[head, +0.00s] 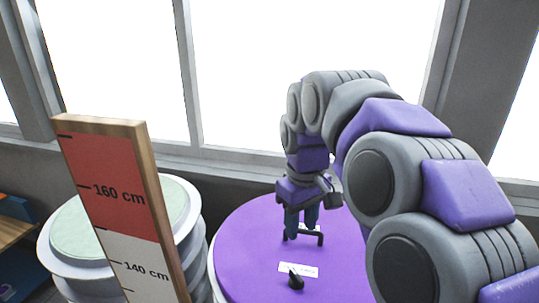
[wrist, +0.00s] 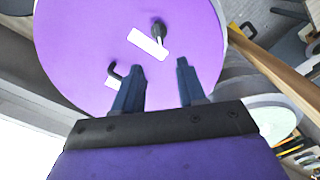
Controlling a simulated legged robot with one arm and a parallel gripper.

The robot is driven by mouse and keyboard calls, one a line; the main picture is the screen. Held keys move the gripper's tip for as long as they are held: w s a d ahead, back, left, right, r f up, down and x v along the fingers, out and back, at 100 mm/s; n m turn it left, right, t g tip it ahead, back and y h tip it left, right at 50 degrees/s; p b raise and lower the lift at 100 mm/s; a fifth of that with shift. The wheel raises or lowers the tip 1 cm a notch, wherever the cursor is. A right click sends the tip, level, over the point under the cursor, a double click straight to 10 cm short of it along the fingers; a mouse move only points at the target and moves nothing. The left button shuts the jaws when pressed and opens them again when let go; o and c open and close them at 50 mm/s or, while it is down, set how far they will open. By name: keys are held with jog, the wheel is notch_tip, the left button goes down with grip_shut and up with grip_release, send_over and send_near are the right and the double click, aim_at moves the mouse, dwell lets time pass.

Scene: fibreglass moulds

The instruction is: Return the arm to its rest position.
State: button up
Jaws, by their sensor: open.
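My arm reaches out from the right in the head view and bends down over a round purple-topped stand (head: 240,245). My gripper (head: 302,236) points down above the purple top. In the wrist view its two blue fingers (wrist: 158,68) are apart with nothing between them. A black bent handle (head: 320,238) shows right by the fingers in the head view. In the wrist view the handle (wrist: 118,72) is beside the left finger, outside the gap; I cannot tell whether they touch. A small black knob (head: 295,281) stands on the top, nearer the camera, beside a white label (head: 299,270).
A wood-edged height board (head: 112,190) marked 160 cm and 140 cm stands at the left front. Behind it is another round stand with a pale green top (head: 70,235). Windows and a grey sill run along the back. A wooden shelf (head: 15,232) is at far left.

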jog(key=s+d+f+m+g+b, duration=0.1)
jog(key=s+f+b, duration=0.6)
jog(key=s+f, duration=0.7)
jog(key=s+d+f+m+b, duration=0.3)
jog(key=s+f+b, duration=0.5)
jog(key=s+f, duration=0.6)
notch_tip(320, 180, down, 3)
jog(key=shift+s+f+m+g, duration=0.2)
jog(key=shift+m+g, duration=0.2)
jog(key=shift+m, duration=0.5)
jog(key=shift+d, duration=0.1)
